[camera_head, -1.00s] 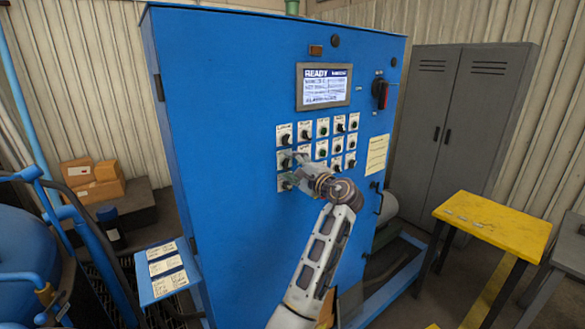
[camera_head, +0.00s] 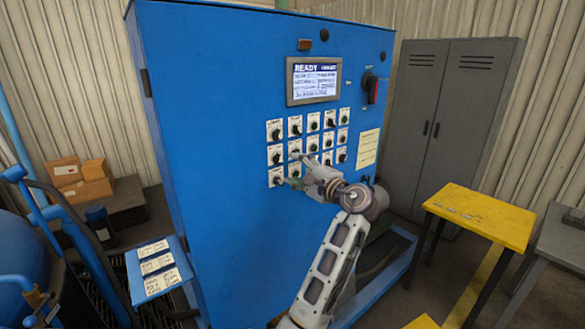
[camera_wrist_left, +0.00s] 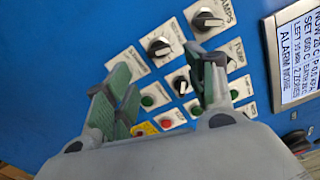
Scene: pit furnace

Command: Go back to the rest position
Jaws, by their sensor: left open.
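My left gripper (camera_head: 291,171) is open and empty in front of the lower left part of the knob panel on the blue control cabinet (camera_head: 235,100). In the left wrist view its two green-padded fingers (camera_wrist_left: 160,95) are spread apart, with knobs and buttons showing between and beyond them. Several black knobs and green buttons sit on white plates; one black knob (camera_wrist_left: 208,20) shows above the fingers. I cannot tell the exact gap between the fingertips and the panel. My right gripper is not in view.
The cabinet's screen (camera_head: 316,80) reads READY. A red-handled switch (camera_head: 371,88) is at its right. A yellow table (camera_head: 480,217) and grey locker (camera_head: 450,120) stand right. A small blue shelf with labels (camera_head: 134,283), a blue tank (camera_head: 20,250) and boxes (camera_head: 80,182) are left.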

